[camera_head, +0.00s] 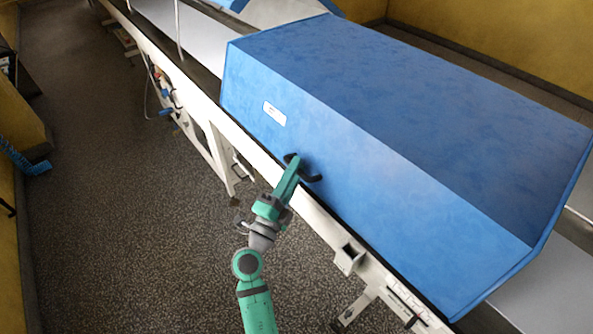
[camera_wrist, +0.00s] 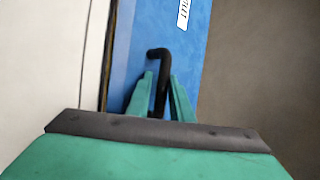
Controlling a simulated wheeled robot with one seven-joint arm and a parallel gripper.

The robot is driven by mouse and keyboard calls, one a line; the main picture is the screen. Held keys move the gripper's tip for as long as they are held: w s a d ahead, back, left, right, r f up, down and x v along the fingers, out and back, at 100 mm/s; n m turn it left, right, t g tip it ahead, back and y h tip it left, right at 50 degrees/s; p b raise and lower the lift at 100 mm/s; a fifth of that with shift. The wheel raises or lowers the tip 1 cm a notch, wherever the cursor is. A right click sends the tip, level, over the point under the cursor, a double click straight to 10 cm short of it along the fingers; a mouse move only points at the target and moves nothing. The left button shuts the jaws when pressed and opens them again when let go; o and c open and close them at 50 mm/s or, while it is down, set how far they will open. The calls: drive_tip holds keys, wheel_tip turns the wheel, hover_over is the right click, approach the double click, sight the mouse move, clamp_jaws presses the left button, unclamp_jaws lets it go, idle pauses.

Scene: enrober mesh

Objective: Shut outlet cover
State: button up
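The outlet cover (camera_head: 400,140) is a long blue hood over the conveyor, with a white label (camera_head: 274,113) on its front face. The cover's lower front edge runs close along the conveyor frame; I cannot tell whether it rests on it. A black bar handle (camera_wrist: 158,60) sticks out low on the front face, and it also shows in the head view (camera_head: 312,177). My gripper (camera_wrist: 161,76) is at the handle, one green finger on each side of the bar. The fingers look apart, with narrow gaps beside the bar. Contact is not clear.
The pale conveyor frame (camera_head: 207,108) runs diagonally below the cover, with a bracket (camera_head: 349,258) sticking out at lower right. Speckled floor (camera_head: 120,240) to the left is clear. Yellow walls (camera_head: 490,35) stand behind.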

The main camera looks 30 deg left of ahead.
drive_tip(key=shift+d+f, duration=0.1)
drive_tip(key=shift+f, duration=0.4)
drive_tip(key=v, duration=1)
drive_tip(key=shift+s+a+r, duration=0.2)
drive_tip(key=shift+s+r, duration=0.05)
drive_tip(key=shift+s, duration=0.25)
drive_tip(key=shift+d, duration=0.1)
drive_tip(key=s+d+f+n+g+y, duration=0.1)
drive_tip(key=s+d+f+n+g, duration=0.2)
drive_tip(key=d+f+n, duration=0.45)
drive_tip(key=s+d+f+n+g+y, duration=0.1)
drive_tip(key=s+d+f+n+g, duration=0.25)
drive_tip(key=d+f, duration=0.6)
drive_tip(key=s+d+r+n+h, duration=0.1)
drive_tip(key=s+d, duration=0.2)
drive_tip(key=s, duration=0.2)
drive_tip(key=s+d+r+n+h, duration=0.1)
drive_tip(key=s+d+r+n, duration=0.1)
drive_tip(key=s+d, duration=0.2)
drive_tip(key=s+d+r+n+h, duration=0.1)
drive_tip(key=s+d, duration=0.2)
drive_tip(key=s, duration=0.4)
drive_tip(key=shift+s+d+r+n+h, duration=0.2)
drive_tip(key=shift+d+r+n+h, duration=0.1)
drive_tip(key=shift+r, duration=0.1)
